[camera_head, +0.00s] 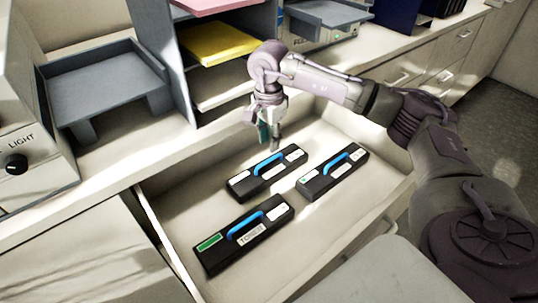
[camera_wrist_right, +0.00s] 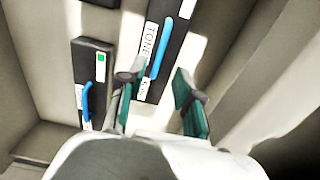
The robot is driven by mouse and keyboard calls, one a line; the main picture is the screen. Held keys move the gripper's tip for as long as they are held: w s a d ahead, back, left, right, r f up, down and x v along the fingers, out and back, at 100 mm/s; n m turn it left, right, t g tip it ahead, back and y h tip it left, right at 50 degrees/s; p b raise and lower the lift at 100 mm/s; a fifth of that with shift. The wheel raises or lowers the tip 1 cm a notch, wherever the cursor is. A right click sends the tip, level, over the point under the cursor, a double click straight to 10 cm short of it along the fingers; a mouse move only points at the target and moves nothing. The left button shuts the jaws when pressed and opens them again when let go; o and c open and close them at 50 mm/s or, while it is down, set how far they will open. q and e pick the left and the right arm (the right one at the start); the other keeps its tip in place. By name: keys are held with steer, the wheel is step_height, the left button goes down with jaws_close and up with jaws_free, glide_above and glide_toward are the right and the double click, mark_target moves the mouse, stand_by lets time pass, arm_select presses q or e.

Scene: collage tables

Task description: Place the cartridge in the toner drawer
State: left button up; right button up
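Three black cartridges with blue handles and white labels lie flat in the open drawer (camera_head: 320,230). The front cartridge (camera_head: 222,260) has a large green label and the word TONER. The back cartridge (camera_head: 268,164) and the right cartridge (camera_head: 330,178) lie behind it. My right gripper (camera_head: 270,142) is above the drawer's back part, just behind the back cartridge. In the right wrist view my right gripper (camera_wrist_right: 153,78) is open and empty. A cartridge (camera_wrist_right: 160,50) with a blue handle shows beyond and between its fingers; another cartridge (camera_wrist_right: 93,75) lies to the left. My left gripper is not in view.
A dark grey tray (camera_head: 105,80) stands on the counter at the left, beside a machine with a LIGHT knob (camera_head: 15,164). A shelf unit with yellow paper (camera_head: 215,43) stands behind the drawer. The drawer floor around the cartridges is bare.

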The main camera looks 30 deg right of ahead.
steer(key=shift+r, duration=2)
